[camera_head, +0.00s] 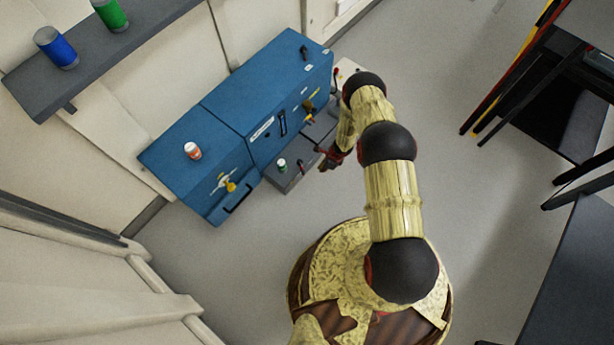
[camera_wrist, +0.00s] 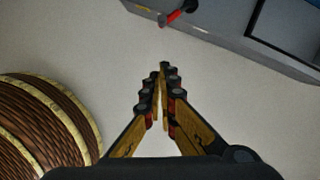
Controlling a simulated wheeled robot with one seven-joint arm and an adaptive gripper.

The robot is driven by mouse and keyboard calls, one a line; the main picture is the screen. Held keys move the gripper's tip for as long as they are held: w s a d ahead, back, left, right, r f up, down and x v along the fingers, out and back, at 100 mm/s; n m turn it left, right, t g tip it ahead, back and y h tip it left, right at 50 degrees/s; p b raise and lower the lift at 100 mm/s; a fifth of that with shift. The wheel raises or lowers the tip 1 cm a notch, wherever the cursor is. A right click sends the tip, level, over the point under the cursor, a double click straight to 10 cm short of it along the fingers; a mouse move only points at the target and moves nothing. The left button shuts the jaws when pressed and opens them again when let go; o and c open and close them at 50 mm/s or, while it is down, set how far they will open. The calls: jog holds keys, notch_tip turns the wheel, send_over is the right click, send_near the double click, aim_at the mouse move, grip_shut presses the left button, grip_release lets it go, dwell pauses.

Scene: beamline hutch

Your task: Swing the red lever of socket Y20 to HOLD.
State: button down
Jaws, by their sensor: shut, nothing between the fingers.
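A red lever (camera_wrist: 175,17) with dark ends shows at the top of the wrist view, at the edge of a grey unit (camera_wrist: 225,30). No Y20 or HOLD marking can be read, so I cannot tell which socket it belongs to or its position. My gripper (camera_wrist: 163,70) has its fingertips together, with nothing between them. In the wrist picture the tips are below the lever and apart from it, over bare floor. In the head view my gripper (camera_head: 325,158) is beside the low grey unit (camera_head: 289,180), partly hidden by my arm. Another small red part (camera_head: 337,72) shows by the cabinet's far end.
A blue cabinet (camera_head: 197,124) with yellow handles stands along the wall. An orange-and-white can (camera_head: 192,150) sits on it, and a green-and-white can (camera_head: 282,165) is on the grey unit. A wall shelf (camera_head: 90,55) holds blue and green cans. Dark tables stand at right; the floor between is clear.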

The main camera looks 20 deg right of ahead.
jog(key=w+a+f+b, duration=0.3)
jog(key=a+f+b, duration=0.2)
jog(key=f+b, duration=0.2)
jog(key=shift+d+x, duration=0.3)
jog(key=shift+x, duration=1.1)
